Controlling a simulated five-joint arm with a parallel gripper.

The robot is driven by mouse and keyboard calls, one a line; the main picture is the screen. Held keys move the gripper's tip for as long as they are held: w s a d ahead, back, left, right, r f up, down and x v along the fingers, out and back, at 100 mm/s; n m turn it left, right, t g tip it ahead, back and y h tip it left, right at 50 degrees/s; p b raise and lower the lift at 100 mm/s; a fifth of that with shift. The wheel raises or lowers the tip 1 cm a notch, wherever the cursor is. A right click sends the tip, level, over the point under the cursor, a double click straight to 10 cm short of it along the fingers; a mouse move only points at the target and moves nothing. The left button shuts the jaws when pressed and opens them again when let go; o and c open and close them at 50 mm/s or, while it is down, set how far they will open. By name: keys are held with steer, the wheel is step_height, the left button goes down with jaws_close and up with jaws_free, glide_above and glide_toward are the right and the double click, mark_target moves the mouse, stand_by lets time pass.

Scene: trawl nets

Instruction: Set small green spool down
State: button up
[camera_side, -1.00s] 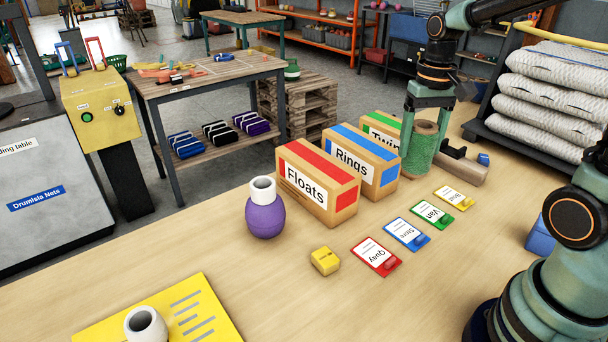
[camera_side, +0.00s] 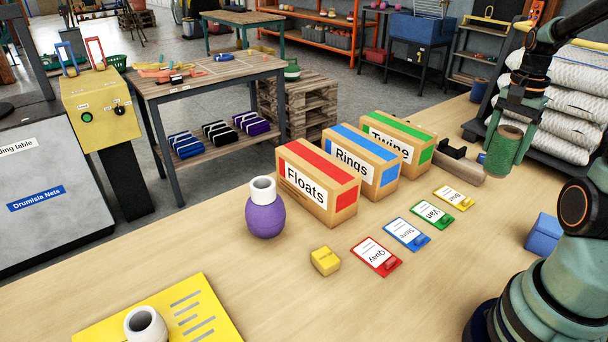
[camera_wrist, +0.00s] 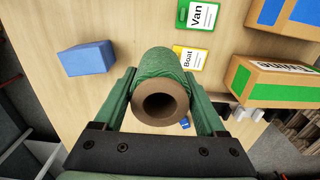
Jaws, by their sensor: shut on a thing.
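The small green spool (camera_side: 506,150), wound with green twine on a brown hollow core, is held in my gripper (camera_side: 508,142) above the right part of the table in the side view. In the wrist view the spool (camera_wrist: 160,93) sits between the two green fingers of my gripper (camera_wrist: 163,92), its hollow end facing the camera. My gripper is shut on it. The spool appears clear of the table and to the right of the yellow Boat card (camera_side: 454,198). Its far end is hidden in the wrist view.
Floats (camera_side: 322,199), Rings (camera_side: 375,178) and Twine (camera_side: 408,158) boxes stand in a row left of my gripper. A blue block (camera_side: 543,236) lies to the right. Bare table surrounds the cards.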

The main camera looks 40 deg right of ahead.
step_height(320, 180, down, 14)
steer(key=shift+f, duration=0.15)
stand_by(0.3)
steer(key=shift+f, duration=0.15)
steer(key=o, duration=1.6)
step_height(320, 180, up, 12)
steer(key=w+a+r+n+t, duration=0.2)
steer(key=a+r+n, duration=0.1)
steer(key=a+n, duration=0.3)
steer(key=w+a+r+n+t, duration=0.1)
steer(key=w+a+r+n, duration=0.1)
steer(key=a+n, duration=0.4)
steer(key=w+a+r+n+t, duration=0.2)
steer(key=a+r+n, duration=0.2)
steer(key=a, duration=1)
steer(key=shift+w+r+n+t, duration=0.15)
steer(key=shift+w+n+t, duration=0.15)
steer(key=shift+n, duration=0.7)
